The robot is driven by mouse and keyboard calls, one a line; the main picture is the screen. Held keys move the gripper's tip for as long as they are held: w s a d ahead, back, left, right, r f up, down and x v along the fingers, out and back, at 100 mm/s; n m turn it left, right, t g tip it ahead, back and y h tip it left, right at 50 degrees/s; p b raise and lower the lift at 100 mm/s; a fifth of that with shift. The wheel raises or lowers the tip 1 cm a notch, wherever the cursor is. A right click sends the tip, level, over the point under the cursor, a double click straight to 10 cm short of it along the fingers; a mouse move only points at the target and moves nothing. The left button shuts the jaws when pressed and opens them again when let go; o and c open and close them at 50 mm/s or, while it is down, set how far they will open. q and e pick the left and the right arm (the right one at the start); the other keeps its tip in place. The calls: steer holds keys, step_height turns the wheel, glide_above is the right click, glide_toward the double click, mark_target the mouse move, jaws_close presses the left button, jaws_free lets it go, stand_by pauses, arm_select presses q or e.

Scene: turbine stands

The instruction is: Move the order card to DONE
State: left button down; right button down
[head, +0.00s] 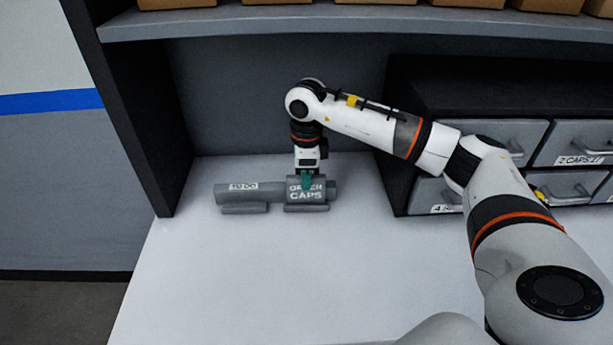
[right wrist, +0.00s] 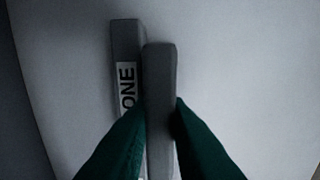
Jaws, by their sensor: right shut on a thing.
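The order card (head: 306,194), grey with white letters "GREEN CAPS", stands upright at the right half of the grey card holder (head: 228,197). My right gripper (head: 307,181) is shut on its top edge from above. In the right wrist view the card's top edge (right wrist: 159,70) lies between the teal fingertips (right wrist: 160,120). Beside it is the holder's DONE part (right wrist: 126,38), its label partly hidden by the finger. The TO DO label (head: 243,186) marks the left half, which holds no card. I cannot tell if the card's foot rests in the ledge. My left gripper is out of view.
A dark cabinet with grey labelled drawers (head: 580,144) stands to the right. A shelf (head: 350,24) with cardboard boxes (head: 468,3) runs above. A dark side panel (head: 140,120) stands at the left. The white tabletop (head: 250,280) in front is clear.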

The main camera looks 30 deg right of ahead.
steer(key=shift+s+a+f, duration=0.1)
steer(key=shift+s+f, duration=0.1)
steer(key=shift+f, duration=0.25)
steer(key=shift+s+a+f, duration=0.1)
steer(key=shift+s+f, duration=0.05)
steer(key=shift+f, duration=0.3)
steer(key=c, duration=1.3)
jaws_free()
steer(key=shift+w, duration=0.2)
steer(key=shift+r, duration=0.15)
steer(key=shift+w+r, duration=0.1)
steer(key=shift+r, duration=0.1)
steer(key=shift+w+d+r+p, duration=0.15)
steer(key=shift+r+p, duration=0.25)
steer(key=shift+r, duration=0.3)
steer(key=shift+s+d+r+p, duration=0.15)
steer(key=shift+r+p, duration=0.25)
steer(key=shift+r, duration=0.25)
steer(key=shift+r+p, duration=1.2)
steer(key=shift+r, duration=0.8)
steer(key=shift+f, duration=0.1)
